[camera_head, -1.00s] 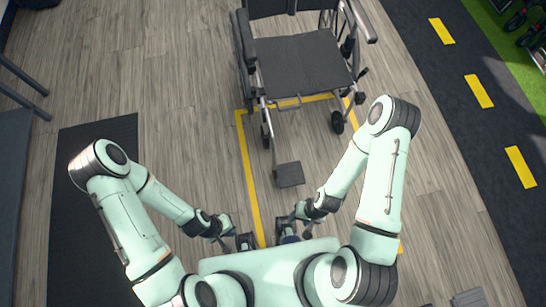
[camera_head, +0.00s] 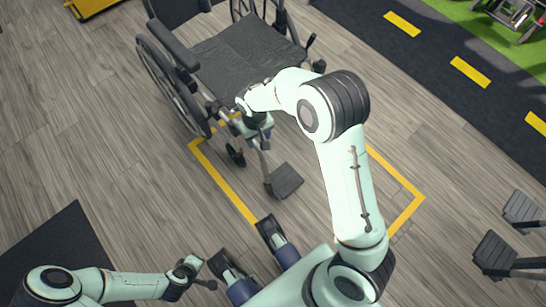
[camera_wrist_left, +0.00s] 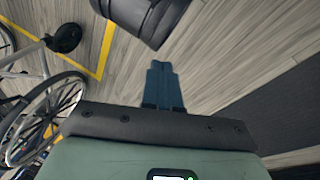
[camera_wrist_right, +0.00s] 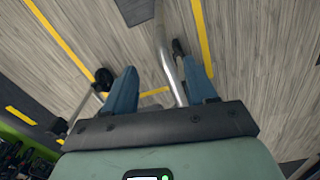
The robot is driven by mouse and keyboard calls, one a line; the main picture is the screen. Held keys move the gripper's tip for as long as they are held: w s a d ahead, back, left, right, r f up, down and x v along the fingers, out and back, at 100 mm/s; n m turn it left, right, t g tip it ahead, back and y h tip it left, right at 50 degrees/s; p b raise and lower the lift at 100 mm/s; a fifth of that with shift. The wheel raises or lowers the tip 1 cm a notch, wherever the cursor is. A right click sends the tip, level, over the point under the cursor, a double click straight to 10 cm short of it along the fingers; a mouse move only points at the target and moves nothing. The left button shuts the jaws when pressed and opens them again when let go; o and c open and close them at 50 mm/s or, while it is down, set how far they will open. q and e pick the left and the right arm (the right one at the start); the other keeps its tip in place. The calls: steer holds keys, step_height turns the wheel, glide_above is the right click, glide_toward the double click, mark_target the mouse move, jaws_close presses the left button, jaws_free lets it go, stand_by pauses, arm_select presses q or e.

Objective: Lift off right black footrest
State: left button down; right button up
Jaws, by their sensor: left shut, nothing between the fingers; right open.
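A wheelchair (camera_head: 245,50) with a dark seat stands at the upper middle of the head view. Its black footrest plate (camera_head: 286,180) hangs low at the front on a metal tube (camera_head: 264,160). My right gripper (camera_head: 256,124) is at the front edge of the seat, at the top of that tube. In the right wrist view my right gripper (camera_wrist_right: 161,85) is open, with the metal tube (camera_wrist_right: 165,60) running between its fingers; contact cannot be told. My left gripper (camera_head: 198,282) is at the lower left, over the floor. It is shut and empty in the left wrist view (camera_wrist_left: 163,82).
Two black footrests, one farther (camera_head: 522,210) and one nearer (camera_head: 497,252), show at the right edge. Yellow floor lines (camera_head: 228,185) frame the wheelchair's front. A dark mat (camera_head: 50,250) lies at the lower left. Open wood floor (camera_head: 85,130) is at the left.

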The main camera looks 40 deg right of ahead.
mark_target(260, 152)
step_height(260, 152, down, 7)
steer(key=shift+s+d+b, duration=0.1)
steer(key=shift+d+b, duration=0.05)
steer(key=shift+b, duration=0.7)
step_height(260, 152, down, 5)
steer(key=shift+f+b, duration=0.1)
steer(key=shift+b, duration=0.9)
arm_select(q)
step_height(260, 152, down, 6)
steer(key=s+a, duration=0.1)
steer(key=a, duration=0.1)
steer(key=shift+s+g+y, duration=0.3)
steer(key=shift+s+g, duration=0.05)
steer(key=shift+g, duration=0.05)
steer(key=shift+r, duration=0.15)
arm_select(e)
steer(key=shift+c, duration=0.3)
jaws_close()
